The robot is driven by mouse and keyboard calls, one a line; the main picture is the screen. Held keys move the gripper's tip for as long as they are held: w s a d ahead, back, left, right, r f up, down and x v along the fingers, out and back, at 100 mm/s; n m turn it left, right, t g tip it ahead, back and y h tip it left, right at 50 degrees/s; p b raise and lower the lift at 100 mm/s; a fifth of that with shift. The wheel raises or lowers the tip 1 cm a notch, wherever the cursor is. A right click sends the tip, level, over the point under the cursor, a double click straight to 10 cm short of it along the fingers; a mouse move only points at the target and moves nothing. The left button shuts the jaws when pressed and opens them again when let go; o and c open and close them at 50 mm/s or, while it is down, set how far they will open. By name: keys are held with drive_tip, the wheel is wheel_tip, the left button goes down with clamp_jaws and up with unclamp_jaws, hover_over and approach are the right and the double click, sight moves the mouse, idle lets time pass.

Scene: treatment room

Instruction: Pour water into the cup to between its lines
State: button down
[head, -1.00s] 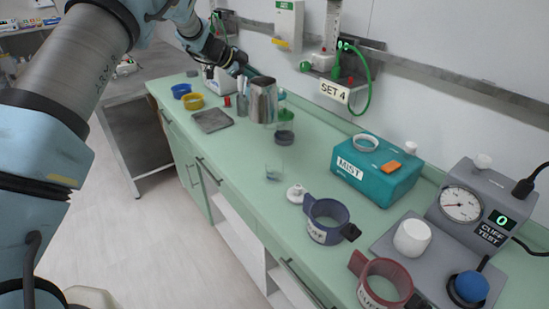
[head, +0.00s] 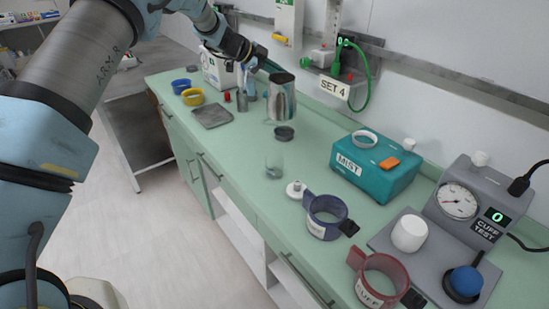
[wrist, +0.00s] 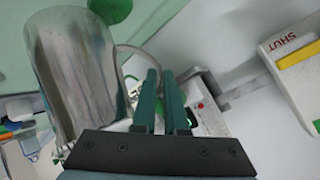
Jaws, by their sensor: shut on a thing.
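The shiny metal jug (head: 282,100) is upright over the green counter in the head view, above and behind the clear cup. My gripper (head: 264,62) is shut on the jug's handle at its upper side. In the wrist view the jug (wrist: 72,75) fills the left, and the green fingers of my gripper (wrist: 160,95) close on its curved handle. The clear cup (head: 274,166) stands on the counter, apart from the jug. Its lines and any water level are too small to make out. The jug's inside is not visible.
A grey tray (head: 212,112), blue and yellow bowls and a white box (head: 217,70) are to the left. A white knobbed lid (head: 295,189), a blue cuff (head: 327,215) and a teal MIST box (head: 374,168) stand right.

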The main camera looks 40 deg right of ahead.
sight(275, 95)
drive_tip(key=shift+s+a+r+m+t+h, duration=0.15)
drive_tip(key=shift+s+a+m+t+h, duration=0.25)
drive_tip(key=shift+s+a+h, duration=0.35)
drive_tip(key=shift+s+a+f+m+t+h, duration=0.15)
drive_tip(key=shift+s+a+m+h, duration=0.15)
drive_tip(key=shift+s+a+h, duration=0.25)
drive_tip(key=shift+s+a+f+m+t+h, duration=0.15)
drive_tip(key=shift+s+a+m+h, duration=0.15)
drive_tip(key=shift+a, duration=0.3)
drive_tip(key=s+a+h+b, duration=0.1)
drive_tip(key=b, duration=0.3)
drive_tip(key=a+f+m+h+b, duration=0.1)
drive_tip(key=b, duration=0.3)
drive_tip(key=shift+s+a+f+t+b, duration=0.15)
drive_tip(key=shift+s+f+t+b, duration=0.15)
drive_tip(key=shift+s, duration=0.1)
drive_tip(key=b, duration=0.1)
drive_tip(key=m+b, duration=0.1)
drive_tip(key=shift+s+a+r+h+b, duration=0.15)
drive_tip(key=shift+s+a+h+b, duration=0.2)
drive_tip(key=shift+a+h+b, duration=0.05)
drive_tip(key=shift+s+a+f+m+h+b, duration=0.2)
drive_tip(key=shift+m+h+b, duration=0.1)
drive_tip(key=shift+b, duration=0.5)
drive_tip(key=s+a+m+h+b, duration=0.1)
drive_tip(key=b, duration=0.3)
drive_tip(key=shift+s+a+m+h, duration=0.1)
drive_tip(key=shift+a+m+h, duration=0.1)
drive_tip(key=shift+m+h, duration=0.2)
